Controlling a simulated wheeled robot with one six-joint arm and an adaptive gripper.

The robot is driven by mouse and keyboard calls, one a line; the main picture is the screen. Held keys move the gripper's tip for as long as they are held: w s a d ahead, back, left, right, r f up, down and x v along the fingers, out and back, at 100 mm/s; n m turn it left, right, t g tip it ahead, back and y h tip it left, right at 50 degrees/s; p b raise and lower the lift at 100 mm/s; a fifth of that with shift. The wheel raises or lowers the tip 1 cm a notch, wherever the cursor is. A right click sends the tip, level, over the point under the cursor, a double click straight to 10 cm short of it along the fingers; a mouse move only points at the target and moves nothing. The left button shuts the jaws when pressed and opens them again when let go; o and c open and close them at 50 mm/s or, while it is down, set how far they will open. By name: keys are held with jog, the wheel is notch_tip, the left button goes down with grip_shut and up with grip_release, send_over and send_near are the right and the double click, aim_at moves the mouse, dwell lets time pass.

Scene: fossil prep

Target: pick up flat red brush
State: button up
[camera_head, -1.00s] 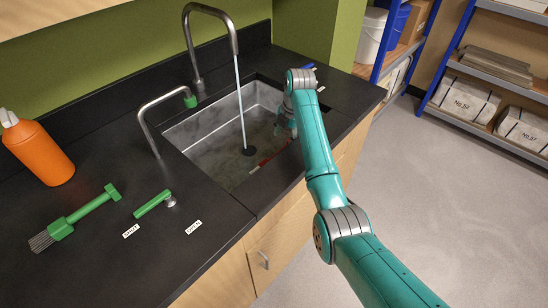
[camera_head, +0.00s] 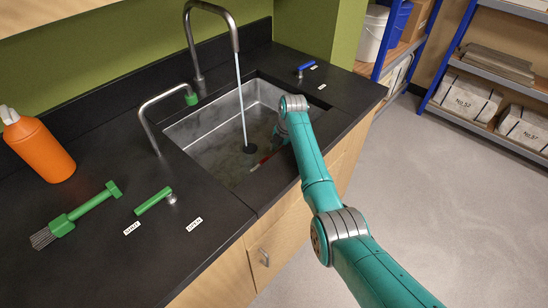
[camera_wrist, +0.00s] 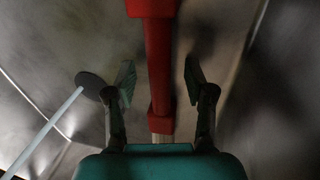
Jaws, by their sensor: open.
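The flat red brush (camera_head: 264,160) lies in the sink near its front right wall, partly hidden behind my arm in the head view. In the wrist view its red handle (camera_wrist: 159,65) runs down between my fingers, with a wider red block at the top edge and a pale part at the lower end. My gripper (camera_wrist: 160,82) is open, one finger on each side of the handle, with gaps visible on both sides. I cannot tell its height above the brush. In the head view my gripper is mostly hidden by the arm.
The metal sink (camera_head: 190,135) has walls close around my gripper. A water stream (camera_head: 241,100) runs from the tall tap (camera_head: 235,35) to the drain (camera_head: 250,149).

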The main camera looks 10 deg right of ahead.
grip_shut()
notch_tip(320, 180, up, 18)
jog(key=f, duration=0.1)
jog(key=s+a+r+m+t+h, duration=0.35)
jog(key=s+r+t+h, duration=0.25)
jog(key=r+h, duration=0.2)
jog(key=s+a+r+m+t+h, duration=0.35)
jog(key=s+r+t+h, duration=0.3)
jog(key=r, duration=0.25)
jog(key=w, duration=1.2)
jog(key=shift+w+a+f+g+h, duration=0.15)
jog(key=shift+a+f+g+h, duration=0.05)
jog(key=shift+a+g+h, duration=0.15)
dwell(0.6)
